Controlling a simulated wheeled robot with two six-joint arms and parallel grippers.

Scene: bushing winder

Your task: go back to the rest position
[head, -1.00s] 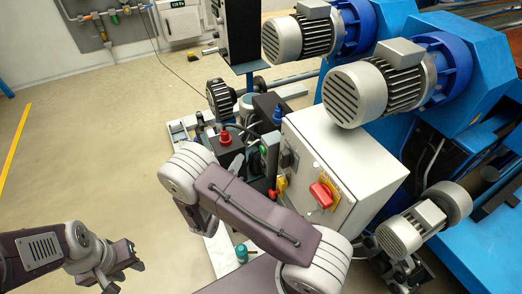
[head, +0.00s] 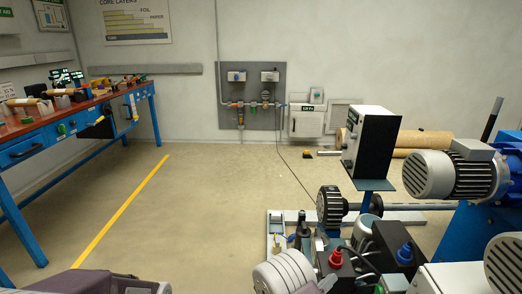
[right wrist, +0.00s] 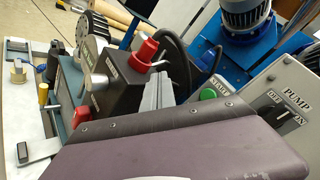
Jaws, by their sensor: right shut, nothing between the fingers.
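My right gripper (right wrist: 160,88) shows in the right wrist view as grey fingers just past the edge of my purple arm cover. It is shut and holds nothing. Behind it stands a dark box with a red knob (right wrist: 141,50). In the head view a grey joint of my right arm (head: 284,272) is at the bottom edge, in front of the dark box with red and blue knobs; the right gripper itself is hidden there. Of my left arm (head: 110,283) only the upper surfaces show at the bottom left. My left gripper is outside the picture.
The grey pump switch box (right wrist: 285,105) with a green button (right wrist: 208,94) is close right of my right gripper. A toothed black wheel (head: 331,207) and grey motor (head: 447,174) stand at right. A blue workbench (head: 60,133) is far left. The floor between is clear.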

